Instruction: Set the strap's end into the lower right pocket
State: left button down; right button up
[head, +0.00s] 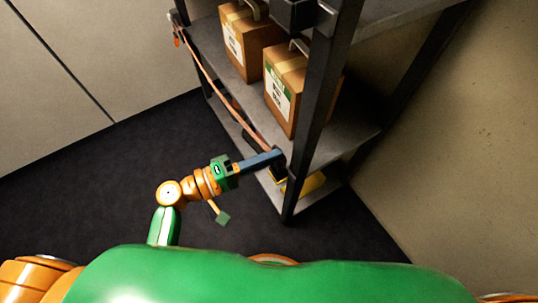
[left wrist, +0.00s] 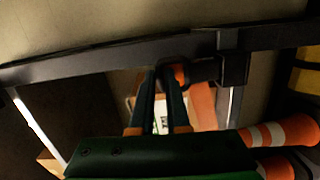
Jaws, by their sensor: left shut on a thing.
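An orange-brown strap (head: 222,92) runs slantwise across the shelf's open front, from the upper left post down to my left gripper (head: 274,157). My left gripper is shut on the strap's end at the front right post (head: 310,120). In the left wrist view, the fingers of my left gripper (left wrist: 168,78) point at an orange and dark end piece (left wrist: 180,75). Beside it is a dark bracket (left wrist: 233,68) on the post, likely the lower right pocket. I cannot tell whether the end is inside it. My right gripper is not in view.
Two cartons (head: 250,42) (head: 292,90) stand on the shelf board behind the strap. A yellow thing (head: 312,184) lies low by the post. Orange and white banded things (left wrist: 280,132) show at the wrist view's right. The dark floor (head: 90,165) at left is clear.

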pick_arm(q)
jog(key=shift+s+a+f+b, duration=0.2)
jog(key=shift+a+f+b, duration=0.05)
jog(key=shift+f+b, duration=0.2)
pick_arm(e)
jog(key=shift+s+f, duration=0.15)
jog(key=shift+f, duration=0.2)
